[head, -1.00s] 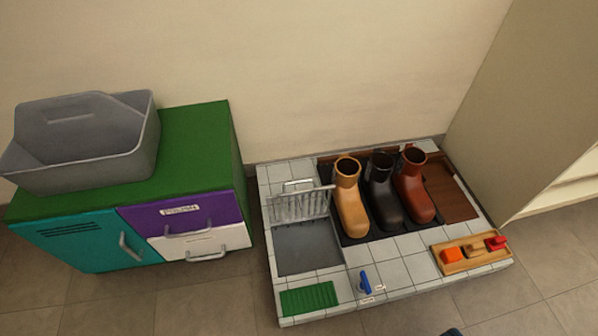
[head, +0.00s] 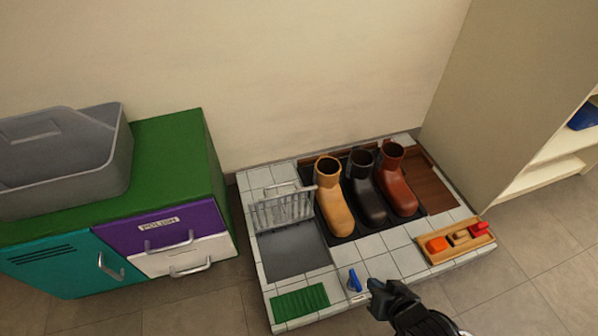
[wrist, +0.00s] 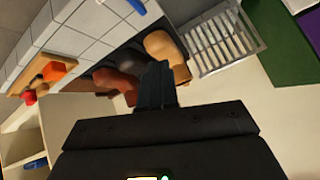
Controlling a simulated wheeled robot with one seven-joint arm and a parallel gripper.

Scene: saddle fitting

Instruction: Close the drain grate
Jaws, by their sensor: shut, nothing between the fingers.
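The drain grate (head: 283,210) is a grey barred panel with a handle on its top edge. It stands raised at the back of a dark grey square drain recess (head: 295,252) in the tiled platform. It also shows in the wrist view (wrist: 222,42). My gripper (head: 377,288) is in front of the platform's front edge in the head view, to the right of and apart from the grate. Its fingers are together and empty; they also show in the wrist view (wrist: 157,85).
Tan, black and brown boots (head: 366,195) stand on a dark mat right of the grate. A blue lever (head: 354,281), a green ribbed pad (head: 300,302) and a wooden tray (head: 458,243) of brushes lie along the front. A green-topped cabinet (head: 170,150) stands left; a shelf unit (head: 560,150) stands right.

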